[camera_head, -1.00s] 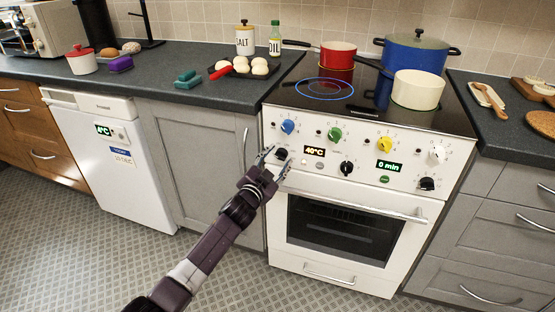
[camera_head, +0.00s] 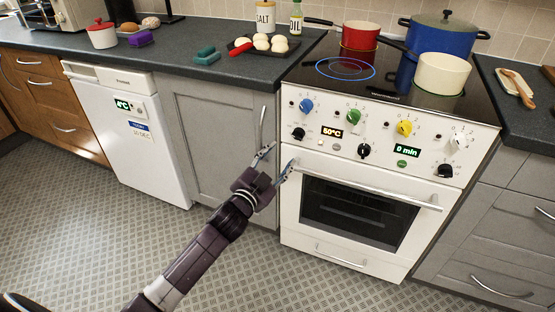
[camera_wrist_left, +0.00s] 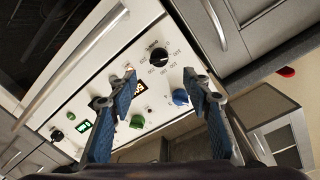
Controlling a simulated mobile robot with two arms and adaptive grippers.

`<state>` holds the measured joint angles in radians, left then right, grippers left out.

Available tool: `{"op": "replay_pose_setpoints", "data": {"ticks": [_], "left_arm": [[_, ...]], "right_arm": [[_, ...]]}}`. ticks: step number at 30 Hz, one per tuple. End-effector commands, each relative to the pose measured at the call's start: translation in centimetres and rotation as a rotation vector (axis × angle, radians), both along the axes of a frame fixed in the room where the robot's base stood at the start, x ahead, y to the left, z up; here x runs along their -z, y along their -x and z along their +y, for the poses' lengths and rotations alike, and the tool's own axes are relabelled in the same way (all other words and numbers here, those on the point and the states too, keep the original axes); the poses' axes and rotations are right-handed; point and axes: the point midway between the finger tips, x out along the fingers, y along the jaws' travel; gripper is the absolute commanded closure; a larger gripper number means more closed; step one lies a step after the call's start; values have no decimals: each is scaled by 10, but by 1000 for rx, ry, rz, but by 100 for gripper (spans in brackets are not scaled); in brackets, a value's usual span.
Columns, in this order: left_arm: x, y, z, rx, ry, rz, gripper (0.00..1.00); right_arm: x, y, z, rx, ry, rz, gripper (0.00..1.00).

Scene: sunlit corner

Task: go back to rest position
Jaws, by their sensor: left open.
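My left gripper (camera_head: 280,160) is open and empty. It is in front of the gap between the grey cabinet (camera_head: 213,143) and the white stove (camera_head: 350,165), below and left of the stove's lower-left black knob (camera_head: 298,133). No contact with the knob shows. In the left wrist view, the two blue-padded fingers (camera_wrist_left: 160,88) are spread, with the stove's control panel (camera_wrist_left: 140,100) behind them. The stove's left display (camera_head: 331,132) reads 50°C and the right display (camera_head: 407,149) reads 0 min. My right gripper is not in view.
The oven door handle (camera_head: 365,188) and cabinet handle (camera_head: 263,127) stick out near the gripper. Red (camera_head: 358,37), blue (camera_head: 446,38) and cream (camera_head: 442,75) pots stand on the stovetop. The patterned floor (camera_head: 110,240) in front looks clear.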

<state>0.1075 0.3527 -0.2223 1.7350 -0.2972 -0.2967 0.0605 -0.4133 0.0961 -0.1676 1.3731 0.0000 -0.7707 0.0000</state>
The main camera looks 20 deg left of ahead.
Motion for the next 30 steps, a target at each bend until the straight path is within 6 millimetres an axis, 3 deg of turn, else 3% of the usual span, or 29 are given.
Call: {"op": "replay_pose_setpoints", "data": {"ticks": [5,21,26,30], "left_arm": [[-1,9,1,0,0,0,55],[4,14,1,-9,8,18,55],[38,45,1,-68,66,149,55],[85,102,0,-149,142,357,55]], "right_arm": [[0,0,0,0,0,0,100],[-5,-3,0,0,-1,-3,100],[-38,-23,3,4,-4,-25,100],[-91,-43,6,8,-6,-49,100]]}}
